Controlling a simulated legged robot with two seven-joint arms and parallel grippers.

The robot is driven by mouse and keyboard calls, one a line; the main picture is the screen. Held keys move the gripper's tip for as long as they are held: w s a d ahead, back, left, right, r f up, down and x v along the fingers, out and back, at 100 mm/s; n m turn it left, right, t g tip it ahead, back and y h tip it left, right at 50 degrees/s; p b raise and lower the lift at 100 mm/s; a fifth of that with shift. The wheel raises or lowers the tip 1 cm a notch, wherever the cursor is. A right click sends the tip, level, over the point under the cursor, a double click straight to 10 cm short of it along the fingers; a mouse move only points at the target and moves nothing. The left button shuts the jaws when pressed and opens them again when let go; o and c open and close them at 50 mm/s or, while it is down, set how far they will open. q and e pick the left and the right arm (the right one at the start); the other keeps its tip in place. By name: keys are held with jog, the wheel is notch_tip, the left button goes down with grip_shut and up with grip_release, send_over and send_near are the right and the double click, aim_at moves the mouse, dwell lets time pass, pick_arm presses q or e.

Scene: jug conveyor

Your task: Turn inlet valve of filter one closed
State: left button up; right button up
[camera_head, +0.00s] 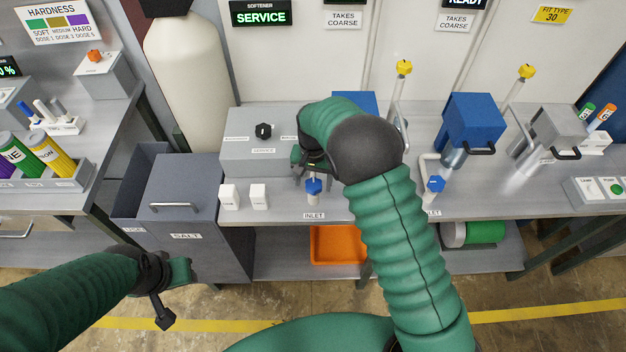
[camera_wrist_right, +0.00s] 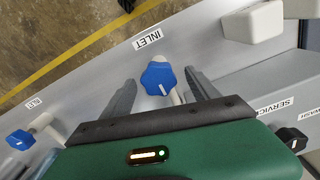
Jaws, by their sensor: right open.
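The blue inlet valve knob (camera_head: 313,186) stands above the INLET label (camera_head: 314,216) at the bench's front edge. In the right wrist view the knob (camera_wrist_right: 159,78) has a white mark and lies between my right gripper's two fingers (camera_wrist_right: 160,92). The fingers are open, with a gap on each side of the knob. In the head view my right gripper (camera_head: 312,166) is just above and behind the knob, partly hidden by its own arm. My left gripper (camera_head: 165,290) hangs low at the left, away from the bench; its finger gap is unclear.
A second blue valve knob (camera_head: 435,184) stands to the right. Two white blocks (camera_head: 243,197) sit left of the inlet valve. A grey SERVICE box (camera_head: 255,155) with a black knob is behind them. An orange bin (camera_head: 338,245) is on the shelf below.

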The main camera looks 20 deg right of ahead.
aim_at(313, 183)
notch_tip(313, 183, up, 17)
jog(key=b, duration=0.1)
jog(key=shift+f, duration=0.15)
dwell(0.4)
jog(key=s+d+f+n+t, duration=0.1)
jog(key=s+f, duration=0.4)
jog(key=s, duration=0.5)
jog(key=s+d+f+n+t, duration=0.1)
jog(key=s+f+n, duration=0.3)
jog(key=s, duration=0.7)
jog(key=shift+d+f+n+t, duration=0.3)
jog(key=shift+d+f, duration=0.2)
jog(key=shift+d, duration=0.1)
